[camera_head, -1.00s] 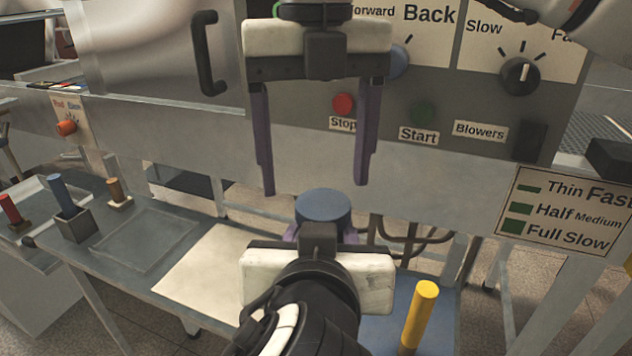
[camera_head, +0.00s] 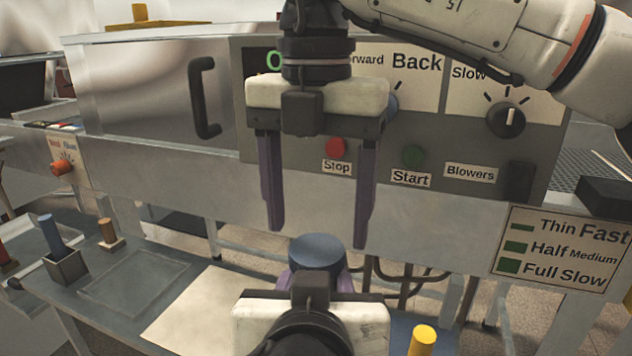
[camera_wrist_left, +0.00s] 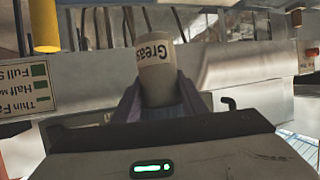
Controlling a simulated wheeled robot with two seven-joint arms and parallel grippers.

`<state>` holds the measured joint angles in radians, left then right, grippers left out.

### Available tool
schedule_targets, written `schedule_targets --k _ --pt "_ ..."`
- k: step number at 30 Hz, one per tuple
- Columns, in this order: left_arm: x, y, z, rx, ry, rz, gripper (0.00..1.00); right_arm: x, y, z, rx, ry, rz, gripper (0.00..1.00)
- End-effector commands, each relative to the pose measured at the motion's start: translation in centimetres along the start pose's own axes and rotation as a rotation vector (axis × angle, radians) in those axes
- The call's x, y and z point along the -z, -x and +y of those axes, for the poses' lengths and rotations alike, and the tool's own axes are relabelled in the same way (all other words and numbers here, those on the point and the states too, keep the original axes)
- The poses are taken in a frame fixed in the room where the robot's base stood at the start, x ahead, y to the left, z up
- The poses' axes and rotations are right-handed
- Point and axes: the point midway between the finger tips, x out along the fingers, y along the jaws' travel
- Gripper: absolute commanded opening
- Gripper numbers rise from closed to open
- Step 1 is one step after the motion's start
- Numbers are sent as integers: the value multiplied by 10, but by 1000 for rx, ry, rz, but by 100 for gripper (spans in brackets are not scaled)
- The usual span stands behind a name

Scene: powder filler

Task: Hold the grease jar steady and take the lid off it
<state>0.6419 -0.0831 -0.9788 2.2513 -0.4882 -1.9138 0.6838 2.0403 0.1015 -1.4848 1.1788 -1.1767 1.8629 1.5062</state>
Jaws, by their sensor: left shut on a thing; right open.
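The grease jar has a round blue-grey lid (camera_head: 317,252), seen from above in the head view. In the left wrist view the white jar (camera_wrist_left: 155,55) shows part of the label "Greas", upside down in that picture. My left gripper (camera_head: 316,278) is shut on the jar, with its purple fingers on either side of it below the lid. My right gripper (camera_head: 319,238) points down with its two purple fingers wide apart and empty. Its fingertips are just above the lid, one to each side, apart from it. The lid sits on the jar.
A yellow cylinder (camera_head: 422,340) stands to the right of my left gripper. The machine's control panel (camera_head: 440,150) with knobs and buttons stands behind. A pale sheet (camera_head: 190,308) lies on the bench at left, near a grey holder with a blue-handled tool (camera_head: 51,234).

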Motion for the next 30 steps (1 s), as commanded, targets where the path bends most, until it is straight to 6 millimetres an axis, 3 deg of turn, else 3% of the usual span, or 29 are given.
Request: schedule_targets --k 7,17,18,25,30 --pt "1 0 0 -1 1 2 0 0 -29 0 0 1 0 70" --pt "1 0 0 -1 1 2 0 0 -34 0 -1 1 0 70" --pt "1 0 0 -1 1 2 0 0 -34 0 -1 1 0 68" --pt "1 0 0 -1 1 2 0 0 -34 0 0 1 0 29" --pt "1 0 0 -1 1 2 0 0 -34 0 0 20 0 27"
